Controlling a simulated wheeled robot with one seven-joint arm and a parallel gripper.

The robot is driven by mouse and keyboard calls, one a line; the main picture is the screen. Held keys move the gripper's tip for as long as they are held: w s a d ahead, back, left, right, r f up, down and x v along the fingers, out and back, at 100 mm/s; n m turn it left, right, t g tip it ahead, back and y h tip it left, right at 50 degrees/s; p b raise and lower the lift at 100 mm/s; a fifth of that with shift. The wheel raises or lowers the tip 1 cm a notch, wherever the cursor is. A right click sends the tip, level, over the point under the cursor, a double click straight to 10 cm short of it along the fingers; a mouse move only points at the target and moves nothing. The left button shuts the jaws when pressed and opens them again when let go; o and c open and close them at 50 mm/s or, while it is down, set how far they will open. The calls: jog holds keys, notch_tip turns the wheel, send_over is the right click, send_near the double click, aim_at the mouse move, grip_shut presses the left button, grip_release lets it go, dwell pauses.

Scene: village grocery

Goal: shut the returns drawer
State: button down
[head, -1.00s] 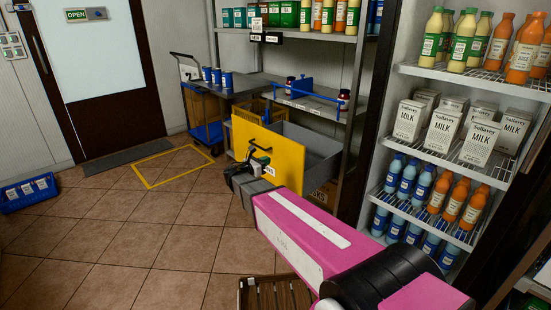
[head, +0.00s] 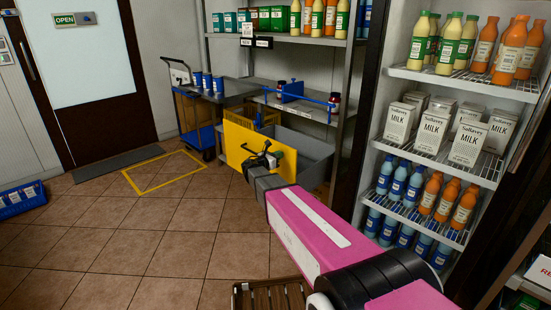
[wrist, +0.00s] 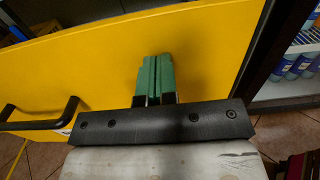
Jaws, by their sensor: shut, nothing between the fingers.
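The returns drawer stands out from under the shelf, its yellow front panel (head: 239,142) facing me and its grey box (head: 311,147) visible behind. It is open. My gripper (head: 271,152) is in front of the panel, covering part of it. In the wrist view, the green fingers (wrist: 155,76) are together with nothing between them, pointing at the yellow panel (wrist: 205,50). They look at or very near its surface; contact is not certain. The drawer's black bar handle (wrist: 40,118) is left of the fingers and not held.
A metal shelf unit (head: 345,110) stands around the drawer. An open fridge with milk cartons (head: 432,127) and bottles is on the right. A trolley with blue cups (head: 207,82) stands behind left. Tiled floor (head: 110,235) on the left is clear, with a yellow outlined square (head: 165,172).

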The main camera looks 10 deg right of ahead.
dwell(0.3)
jog(key=x, duration=3.2)
jog(key=shift+w+d, duration=0.2)
jog(key=shift+w, duration=0.05)
jog(key=shift+w+d, duration=0.1)
jog(key=v, duration=1.5)
jog(key=s+a+f+m+g+y, duration=0.1)
jog(key=s+f+m+g+y, duration=0.3)
jog(key=s+m, duration=0.55)
jog(key=s+a+f+m+g+y, duration=0.25)
jog(key=s+f+m, duration=0.3)
jog(key=s, duration=0.85)
jog(key=s+a+f+m+g+y, duration=0.1)
jog(key=s+a+m+y, duration=0.3)
jog(key=s, duration=0.5)
jog(key=s+a+f+m+g+y, duration=0.2)
jog(key=s+a+m, duration=0.4)
jog(key=s, duration=0.4)
jog(key=shift+a+f+g+y, duration=0.3)
jog(key=shift+a+g+y, duration=0.35)
jog(key=shift+y, duration=0.4)
